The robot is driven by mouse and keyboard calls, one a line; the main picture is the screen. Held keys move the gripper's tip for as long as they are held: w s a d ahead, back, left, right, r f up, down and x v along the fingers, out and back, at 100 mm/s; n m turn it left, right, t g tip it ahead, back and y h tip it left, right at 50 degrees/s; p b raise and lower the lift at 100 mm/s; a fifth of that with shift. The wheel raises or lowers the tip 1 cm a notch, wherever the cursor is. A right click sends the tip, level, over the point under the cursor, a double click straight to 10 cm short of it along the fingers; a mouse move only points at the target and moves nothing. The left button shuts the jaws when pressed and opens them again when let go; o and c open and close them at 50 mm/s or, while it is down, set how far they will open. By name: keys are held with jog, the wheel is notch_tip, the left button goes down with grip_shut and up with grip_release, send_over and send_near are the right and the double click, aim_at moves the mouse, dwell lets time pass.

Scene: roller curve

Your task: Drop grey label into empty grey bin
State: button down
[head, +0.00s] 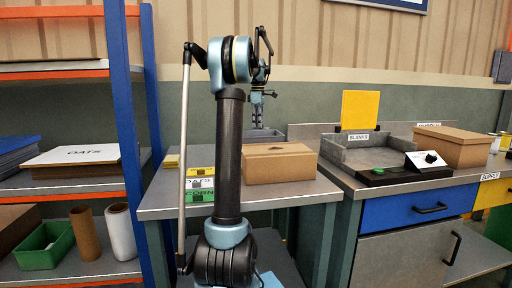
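I cannot make out a grey label. Label cards lie left of my arm: a yellow one (200,171), a white one reading OATS (199,184) and a green one reading CORN (200,195).
On the right, a bench (345,178) carries a grey tray (375,153), a yellow panel (360,110), a control box (425,163) and another carton (452,147). A blue-posted shelf (129,120) stands left.

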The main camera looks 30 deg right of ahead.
jog(key=shift+f, duration=0.95)
jog(key=c, duration=1.7)
grip_release()
notch_tip(320, 180, up, 12)
jog(key=shift+f, duration=0.1)
